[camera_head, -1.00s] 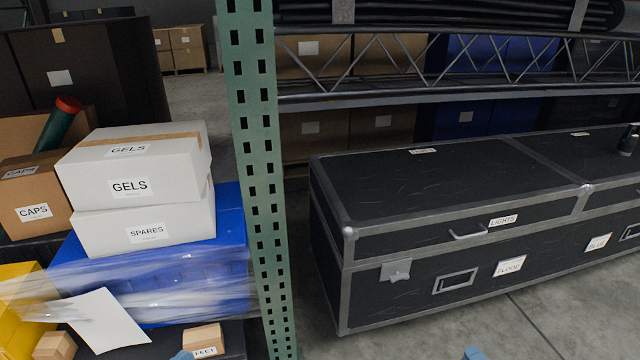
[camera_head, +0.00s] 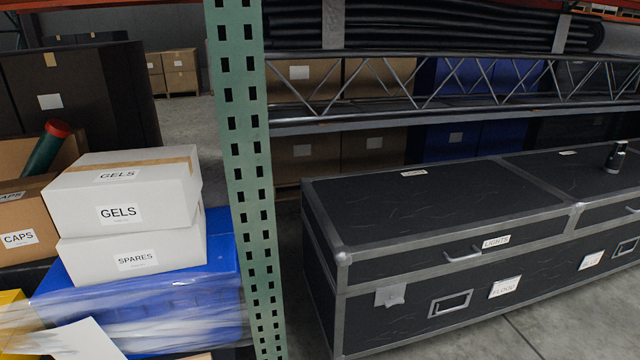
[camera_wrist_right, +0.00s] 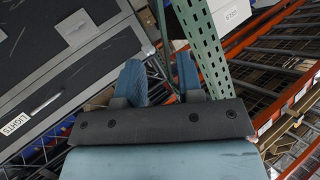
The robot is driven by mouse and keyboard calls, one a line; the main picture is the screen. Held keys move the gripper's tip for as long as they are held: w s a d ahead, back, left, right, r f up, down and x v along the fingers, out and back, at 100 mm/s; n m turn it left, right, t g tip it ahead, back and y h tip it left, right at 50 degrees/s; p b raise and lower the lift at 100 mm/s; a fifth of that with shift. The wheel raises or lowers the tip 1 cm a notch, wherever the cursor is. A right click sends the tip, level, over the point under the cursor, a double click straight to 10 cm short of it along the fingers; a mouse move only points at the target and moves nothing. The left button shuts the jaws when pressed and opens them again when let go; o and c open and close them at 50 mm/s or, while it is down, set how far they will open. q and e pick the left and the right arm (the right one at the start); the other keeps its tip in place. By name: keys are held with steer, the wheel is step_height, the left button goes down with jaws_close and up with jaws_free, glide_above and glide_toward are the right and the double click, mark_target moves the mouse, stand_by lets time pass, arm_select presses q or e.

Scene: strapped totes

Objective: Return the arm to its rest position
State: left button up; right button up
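My right gripper (camera_wrist_right: 160,80) shows in the right wrist view with its two blue fingers apart and nothing between them. Past the fingers are the green perforated rack post and the black road case. Neither gripper shows in the head view now, and my left gripper is in no view.
A green rack post (camera_head: 243,180) stands upright mid-left. Right of it a long black case (camera_head: 420,215) lies on the floor under a metal truss (camera_head: 450,85). On the left, white boxes (camera_head: 130,200) sit on a blue wrapped tote (camera_head: 200,290). Bare floor shows in front of the case.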

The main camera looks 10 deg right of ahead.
steer(key=s+a+r+n+g, duration=0.1)
steer(key=s+a+r+n, duration=0.65)
steer(key=r+n, duration=0.2)
steer(key=w+a+r+m+t, duration=0.4)
steer(key=a+r+m, duration=0.4)
steer(key=a, duration=0.3)
arm_select(q)
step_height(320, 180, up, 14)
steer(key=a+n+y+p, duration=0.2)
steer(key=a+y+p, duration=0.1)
steer(key=p, duration=2.5)
arm_select(e)
step_height(320, 180, up, 14)
steer(key=d+m+h, duration=0.2)
steer(key=d+h, duration=0.1)
arm_select(q)
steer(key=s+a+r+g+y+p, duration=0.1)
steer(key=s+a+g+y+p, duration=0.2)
steer(key=p, duration=1.4)
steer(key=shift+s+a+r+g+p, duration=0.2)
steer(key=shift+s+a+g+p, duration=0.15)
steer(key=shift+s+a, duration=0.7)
arm_select(e)
steer(key=s+d+r+g+h, duration=0.1)
steer(key=s+d+g+h, duration=0.1)
steer(key=s+d, duration=0.3)
steer(key=shift+s+r+g, duration=0.15)
steer(key=shift+s+g, duration=0.1)
steer(key=shift+g, duration=0.45)
